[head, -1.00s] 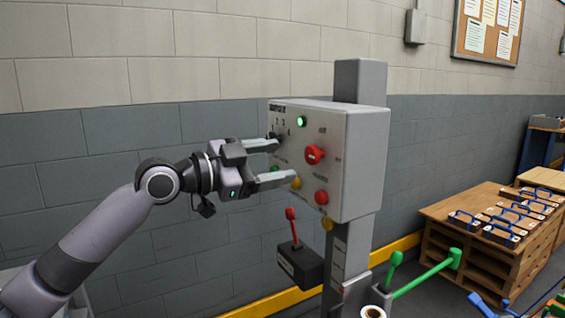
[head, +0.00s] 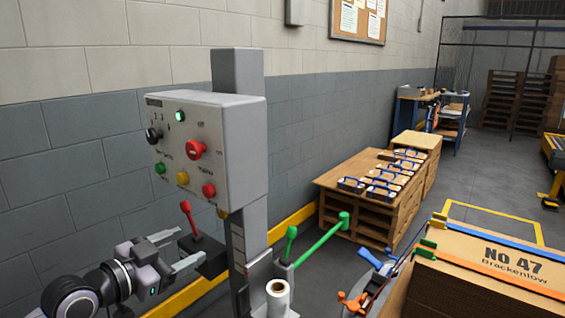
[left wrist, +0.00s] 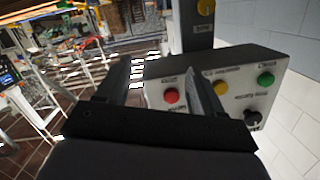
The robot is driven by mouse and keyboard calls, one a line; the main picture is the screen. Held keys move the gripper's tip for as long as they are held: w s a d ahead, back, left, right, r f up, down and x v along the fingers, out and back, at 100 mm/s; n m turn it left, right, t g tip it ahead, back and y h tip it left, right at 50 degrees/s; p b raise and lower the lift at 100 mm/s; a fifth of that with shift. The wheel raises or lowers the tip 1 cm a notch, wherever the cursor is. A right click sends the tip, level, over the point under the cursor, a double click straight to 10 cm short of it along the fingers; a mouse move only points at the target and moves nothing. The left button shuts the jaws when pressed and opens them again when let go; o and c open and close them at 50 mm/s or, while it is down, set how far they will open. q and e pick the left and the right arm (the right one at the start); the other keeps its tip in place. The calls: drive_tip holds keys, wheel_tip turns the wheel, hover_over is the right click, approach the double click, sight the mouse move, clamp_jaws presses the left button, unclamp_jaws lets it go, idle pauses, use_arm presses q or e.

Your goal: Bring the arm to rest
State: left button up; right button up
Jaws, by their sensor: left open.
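My left gripper (head: 168,252) is low at the left of the head view, open and empty. Its fingers point right, below the grey control box (head: 245,150) and in front of the red-handled lever's dark base (head: 208,255). I cannot tell whether the fingers touch that base. In the left wrist view the two open fingers (left wrist: 158,90) show with the control box beyond them and nothing between them that they hold. The box carries a red knob (head: 196,149), a black knob (head: 152,136), a lit green lamp (head: 180,116) and coloured buttons. My right gripper is not in view.
The red lever (head: 188,215) stands beside the grey post (head: 240,70). A green lever (head: 322,238) and a white roll (head: 278,298) are right of the post. A wooden bench (head: 350,200) and a strapped cardboard stack (head: 490,275) stand further right. Floor between them is partly clear.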

use_arm(q)
drive_tip(key=s+d+f+n+g+y+p, duration=0.1)
drive_tip(key=s+f+n+y+p, duration=0.1)
drive_tip(key=s+f, duration=0.4)
drive_tip(key=s+f+n+y+p, duration=0.1)
drive_tip(key=s+f+n, duration=0.25)
drive_tip(key=f, duration=0.55)
drive_tip(key=s+a+f+n+g+y+p, duration=0.1)
drive_tip(key=s+f+y, duration=0.1)
drive_tip(key=s+f, duration=0.3)
drive_tip(key=s+f+n+g+y+p, duration=0.1)
drive_tip(key=s+f, duration=0.3)
drive_tip(key=s, duration=0.8)
drive_tip(key=shift+a+f+y+p, duration=0.35)
drive_tip(key=shift+y+p, duration=0.05)
drive_tip(key=shift+p, duration=0.05)
drive_tip(key=shift+s+n, duration=0.1)
drive_tip(key=shift+n, duration=0.15)
drive_tip(key=shift+c, duration=0.3)
